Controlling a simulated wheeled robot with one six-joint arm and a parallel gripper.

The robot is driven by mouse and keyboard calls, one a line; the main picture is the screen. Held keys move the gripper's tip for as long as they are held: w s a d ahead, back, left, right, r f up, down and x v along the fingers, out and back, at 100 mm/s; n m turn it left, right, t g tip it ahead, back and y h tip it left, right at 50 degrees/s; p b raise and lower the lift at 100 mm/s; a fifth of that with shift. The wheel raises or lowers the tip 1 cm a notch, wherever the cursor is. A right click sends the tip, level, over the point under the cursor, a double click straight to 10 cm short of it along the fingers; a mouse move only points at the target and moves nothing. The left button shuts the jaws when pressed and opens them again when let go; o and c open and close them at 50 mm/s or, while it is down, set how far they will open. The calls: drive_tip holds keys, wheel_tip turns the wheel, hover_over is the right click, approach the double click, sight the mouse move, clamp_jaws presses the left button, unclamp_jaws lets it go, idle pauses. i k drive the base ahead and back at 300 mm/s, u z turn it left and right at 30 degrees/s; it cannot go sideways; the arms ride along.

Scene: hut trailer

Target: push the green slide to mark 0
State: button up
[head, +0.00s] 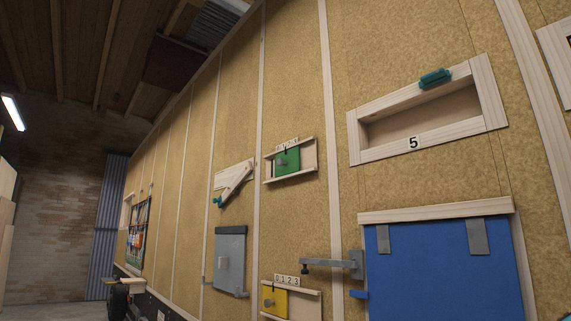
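The green slide (293,155) is a small green plate with a grey knob. It sits in a pale wooden frame (308,141) on the tan wall, near the middle of the head view. The plate covers the left and middle part of the frame, and a pale bare stretch shows to its right. A small strip of marks (287,143) runs along the frame's top; its digits are too small to read surely, so I cannot tell which mark the slide is at. My gripper is not in view.
Below are a yellow slide (279,300) with its own number strip (287,281), a grey box (230,262) and a metal latch arm (330,263). At right are a blue panel (445,275) and a recessed shelf marked 5 (430,140). A hinged wooden piece (235,180) is left.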

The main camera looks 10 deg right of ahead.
sight(287, 162)
drive_tip(key=u, duration=0.45)
drive_tip(key=k, duration=0.55)
drive_tip(key=u, duration=0.95)
drive_tip(key=i, duration=1.4)
drive_tip(key=z, duration=0.4)
drive_tip(key=i, duration=0.9)
drive_tip(key=z, duration=0.75)
